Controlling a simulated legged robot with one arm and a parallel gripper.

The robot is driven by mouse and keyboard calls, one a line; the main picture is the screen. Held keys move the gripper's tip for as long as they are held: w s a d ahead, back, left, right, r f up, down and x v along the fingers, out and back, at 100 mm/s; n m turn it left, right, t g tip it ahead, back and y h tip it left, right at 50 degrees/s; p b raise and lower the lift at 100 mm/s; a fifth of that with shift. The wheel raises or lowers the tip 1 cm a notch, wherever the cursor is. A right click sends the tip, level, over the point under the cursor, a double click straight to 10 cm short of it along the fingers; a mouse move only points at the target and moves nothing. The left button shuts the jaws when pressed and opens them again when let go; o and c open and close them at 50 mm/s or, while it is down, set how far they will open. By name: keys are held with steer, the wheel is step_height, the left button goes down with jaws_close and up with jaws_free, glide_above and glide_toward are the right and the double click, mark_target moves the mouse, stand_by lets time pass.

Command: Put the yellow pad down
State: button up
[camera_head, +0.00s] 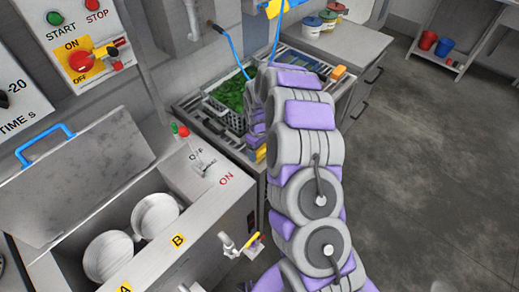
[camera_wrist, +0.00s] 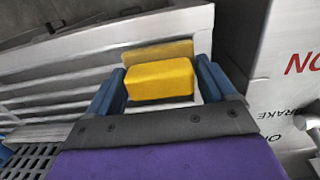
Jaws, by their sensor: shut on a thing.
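In the wrist view, the yellow pad (camera_wrist: 160,80) is a small block held between the two blue fingers of my gripper (camera_wrist: 163,84). The gripper is shut on it. A duller yellow patch shows just behind the pad on the pale metal; I cannot tell whether the pad touches that surface. In the head view, my arm reaches over the front of the sink area. A bit of yellow (camera_head: 259,154) shows beside its far end, and the fingers are mostly hidden by the arm.
A grey basket of greens (camera_head: 230,97) stands left of my arm. Ridged metal (camera_wrist: 60,85) lies left of the pad. An orange block (camera_head: 338,72) is at the right. Floor right is clear.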

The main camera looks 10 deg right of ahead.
steer(key=shift+d, duration=0.15)
steer(key=o, duration=1)
steer(key=shift+r, duration=0.35)
steer(key=s+a+r+m+p, duration=0.1)
steer(key=s+r, duration=0.3)
steer(key=r, duration=0.6)
steer(key=s+a+r+p, duration=0.15)
steer(key=s+r, duration=0.25)
steer(key=r, duration=0.6)
steer(key=s+r+m, duration=0.2)
steer(key=s+r, duration=0.1)
steer(key=s, duration=0.8)
steer(key=s+d+r+m+g, duration=0.1)
steer(key=s+r+m, duration=0.1)
steer(key=s, duration=0.9)
steer(key=s+d+r+m, duration=0.1)
steer(key=s+r, duration=0.3)
steer(key=s, duration=0.8)
steer(key=shift+d+r+m+g, duration=0.2)
steer(key=shift+r+m+g, duration=0.2)
steer(key=shift+m, duration=0.2)
